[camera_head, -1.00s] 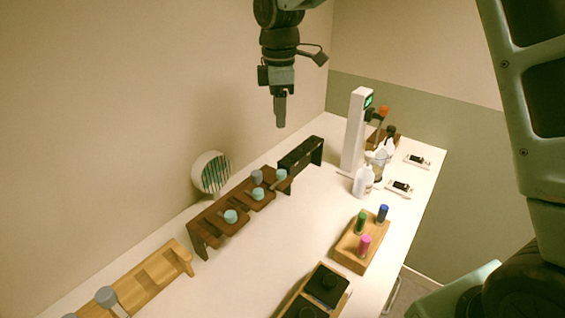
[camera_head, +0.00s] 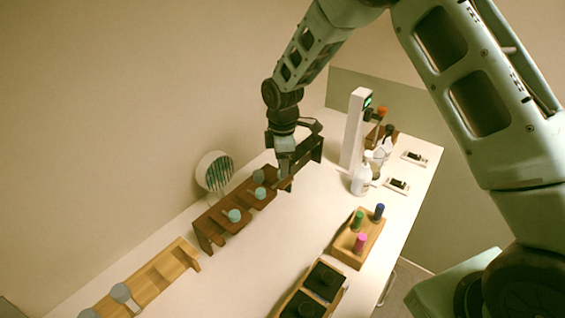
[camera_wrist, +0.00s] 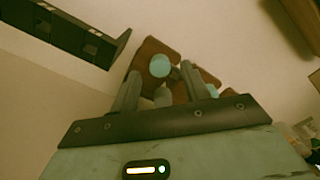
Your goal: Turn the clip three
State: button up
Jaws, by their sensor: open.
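A dark brown wooden rack (camera_head: 209,231) along the wall holds several clips with round teal tops. In the head view, one top (camera_head: 234,215) is at the near end, and two more (camera_head: 260,193) (camera_head: 258,176) are farther along. No label shows which is clip three. My gripper (camera_head: 284,182) is at the rack's far end, pointing down, and hides part of that end. In the wrist view, my gripper (camera_wrist: 160,72) is open, with a teal top (camera_wrist: 160,66) between its fingers as seen from there. I cannot tell whether they touch.
A black rack (camera_head: 317,147) stands just beyond the brown one. A light wooden rack (camera_head: 184,254) is at the near left. A white stand (camera_head: 354,130), bottles (camera_head: 361,180) and a wooden block with coloured caps (camera_head: 347,243) are to the right. The table's middle is clear.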

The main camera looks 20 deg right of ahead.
jog(key=shift+f, duration=0.95)
jog(key=c, duration=1)
